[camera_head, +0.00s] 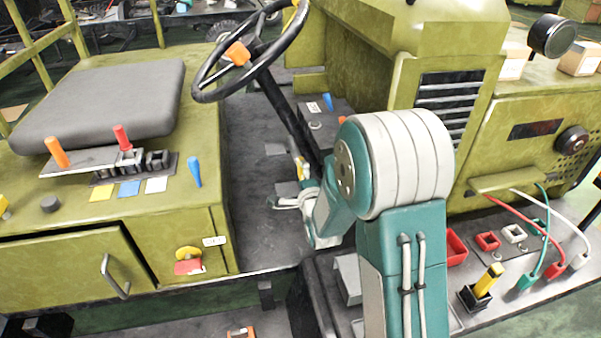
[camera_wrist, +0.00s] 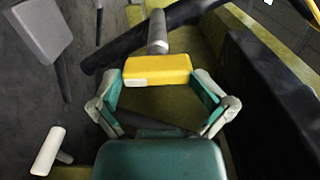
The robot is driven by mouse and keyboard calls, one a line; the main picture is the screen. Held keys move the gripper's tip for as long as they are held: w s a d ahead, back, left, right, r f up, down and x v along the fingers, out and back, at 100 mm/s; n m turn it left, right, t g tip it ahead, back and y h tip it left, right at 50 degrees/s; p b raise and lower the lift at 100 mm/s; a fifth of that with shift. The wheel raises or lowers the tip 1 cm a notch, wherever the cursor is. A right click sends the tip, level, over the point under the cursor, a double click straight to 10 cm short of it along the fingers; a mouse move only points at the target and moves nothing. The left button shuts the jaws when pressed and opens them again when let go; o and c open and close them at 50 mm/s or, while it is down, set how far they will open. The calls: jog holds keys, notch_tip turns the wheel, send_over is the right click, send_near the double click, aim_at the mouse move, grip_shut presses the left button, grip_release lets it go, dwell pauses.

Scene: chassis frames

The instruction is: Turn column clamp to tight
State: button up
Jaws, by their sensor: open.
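The column clamp appears as a yellow block handle (camera_wrist: 157,69) on a grey stem (camera_wrist: 157,32) that meets the dark steering column (camera_wrist: 118,52). In the head view, a small yellow part (camera_head: 302,167) shows beside the lower steering column (camera_head: 284,104), partly hidden by my arm. My gripper (camera_wrist: 157,84) is open, with one finger at each end of the yellow handle. Whether the fingers touch it is hard to tell. In the head view my gripper (camera_head: 291,198) is low beside the column, partly hidden.
The steering wheel (camera_head: 250,52) stands above. A seat console with orange, red and blue levers (camera_head: 122,160) is at left. A grey pedal (camera_wrist: 45,35) and a white-topped lever (camera_wrist: 48,150) lie left of my gripper. A panel with cables (camera_head: 520,250) is at right.

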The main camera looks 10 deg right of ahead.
jog(key=s, duration=0.7)
jog(key=shift+s, duration=0.1)
jog(key=s+r+n+g, duration=0.3)
jog(key=s+n, duration=0.3)
jog(key=s, duration=0.2)
jog(key=s+r+n+g, duration=0.4)
jog(key=s+n+g, duration=0.1)
jog(key=s, duration=0.4)
jog(key=s+r+n+g, duration=0.3)
jog(key=s+n+g, duration=0.1)
jog(key=s+n, duration=0.3)
jog(key=shift+s+r+g, duration=0.15)
jog(key=shift+s+g, duration=0.15)
jog(key=shift+s, duration=0.4)
